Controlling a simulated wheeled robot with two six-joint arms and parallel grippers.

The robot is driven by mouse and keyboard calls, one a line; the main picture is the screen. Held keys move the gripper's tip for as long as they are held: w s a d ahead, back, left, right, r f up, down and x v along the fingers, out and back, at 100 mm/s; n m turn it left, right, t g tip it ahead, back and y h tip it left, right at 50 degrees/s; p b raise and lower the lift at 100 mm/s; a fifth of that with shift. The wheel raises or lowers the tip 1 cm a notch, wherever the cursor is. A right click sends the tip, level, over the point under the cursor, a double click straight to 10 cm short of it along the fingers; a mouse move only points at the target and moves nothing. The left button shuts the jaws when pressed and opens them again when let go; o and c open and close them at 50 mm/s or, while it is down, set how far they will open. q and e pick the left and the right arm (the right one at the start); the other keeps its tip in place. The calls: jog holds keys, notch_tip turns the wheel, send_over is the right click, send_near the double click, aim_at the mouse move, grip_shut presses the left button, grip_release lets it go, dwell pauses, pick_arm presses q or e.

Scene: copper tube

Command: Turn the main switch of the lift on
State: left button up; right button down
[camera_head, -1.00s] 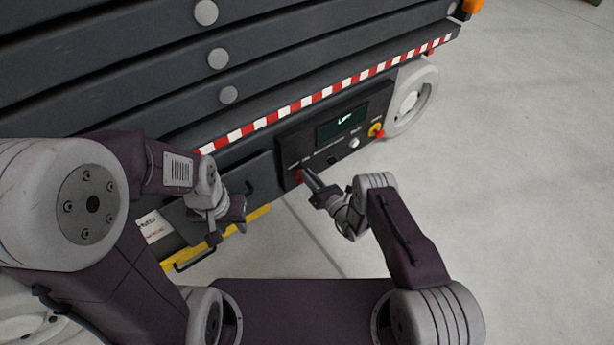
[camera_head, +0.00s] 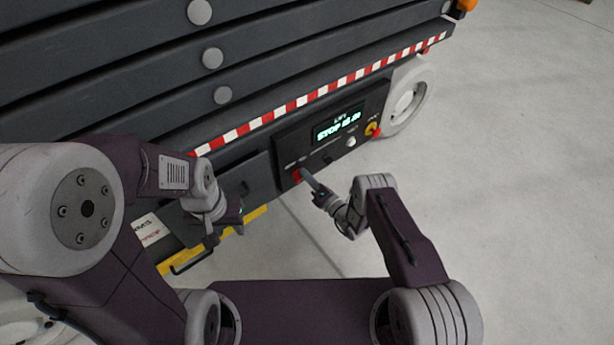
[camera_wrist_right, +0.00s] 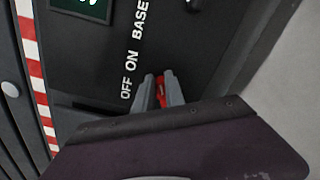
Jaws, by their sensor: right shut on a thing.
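The lift's control panel (camera_head: 325,140) is dark, with a lit display (camera_head: 340,125) showing green text that reads like "STOP" and more. The red main switch (camera_head: 297,175) is at the panel's lower left. In the right wrist view the red switch (camera_wrist_right: 160,88) sits between the fingers, below the white words "OFF ON BASE". My right gripper (camera_head: 308,180) is shut on the red switch; its fingers (camera_wrist_right: 159,92) hide part of it. My left gripper (camera_head: 238,208) is left of the panel, apart from it, and its fingers are too small to judge.
A red and yellow emergency button (camera_head: 373,129) and a pale knob (camera_head: 351,142) are on the panel's right. A yellow bar (camera_head: 215,240) runs low along the lift. A white wheel (camera_head: 408,95) stands at right. Open grey floor (camera_head: 500,200) lies to the right.

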jog(key=shift+f, duration=0.1)
dwell(0.3)
jog(key=c, duration=1.4)
grip_release()
jog(key=p+v, duration=0.5)
jog(key=v, duration=0.4)
